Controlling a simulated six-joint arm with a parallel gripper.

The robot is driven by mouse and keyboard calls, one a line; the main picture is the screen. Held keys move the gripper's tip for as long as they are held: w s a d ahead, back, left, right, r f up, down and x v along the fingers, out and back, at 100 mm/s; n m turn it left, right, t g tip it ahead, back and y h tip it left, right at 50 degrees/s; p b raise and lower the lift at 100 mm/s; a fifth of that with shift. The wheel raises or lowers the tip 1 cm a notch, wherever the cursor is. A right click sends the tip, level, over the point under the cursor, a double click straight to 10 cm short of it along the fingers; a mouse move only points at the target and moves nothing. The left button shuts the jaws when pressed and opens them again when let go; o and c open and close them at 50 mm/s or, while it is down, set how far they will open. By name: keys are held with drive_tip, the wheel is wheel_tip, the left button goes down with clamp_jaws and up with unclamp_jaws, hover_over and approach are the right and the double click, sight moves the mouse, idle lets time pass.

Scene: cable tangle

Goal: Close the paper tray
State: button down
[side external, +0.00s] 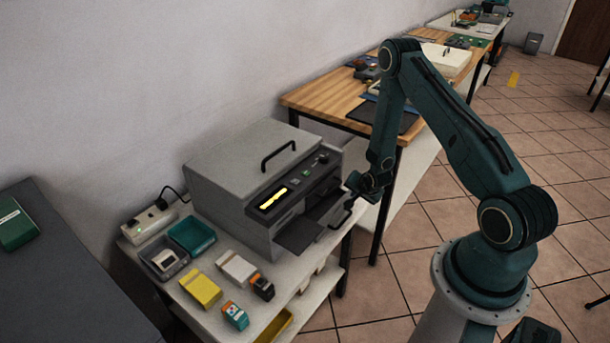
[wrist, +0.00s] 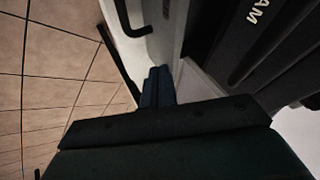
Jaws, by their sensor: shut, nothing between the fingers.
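A grey boxy machine (side external: 235,185) with a dark front panel and a lit yellow display stands on the bench. Its dark paper tray (side external: 298,236) sticks out of the front slot, toward the bench edge. My gripper (side external: 347,203) is at the right side of the machine's front, near the tray's right end; I cannot tell whether it touches it. In the wrist view the fingers (wrist: 157,86) are together with nothing visible between them. They lie beside a pale grey surface and the dark ribbed front (wrist: 255,50) of the machine. The tray's inside is mostly hidden.
On the bench (side external: 190,310) in front of the machine lie a teal bin (side external: 192,236), a yellow block (side external: 201,288) and several small items. A power strip (side external: 150,222) sits behind. A wooden table (side external: 325,95) stands to the right. Tiled floor is open beyond.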

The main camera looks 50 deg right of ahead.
drive_tip(key=shift+w, duration=1.35)
drive_tip(key=shift+s, duration=0.15)
drive_tip(key=shift+s, duration=0.5)
drive_tip(key=s+f+v, duration=0.1)
drive_tip(key=s+v, duration=0.1)
drive_tip(key=v, duration=0.9)
drive_tip(key=shift+d+r, duration=0.15)
drive_tip(key=shift+s, duration=0.1)
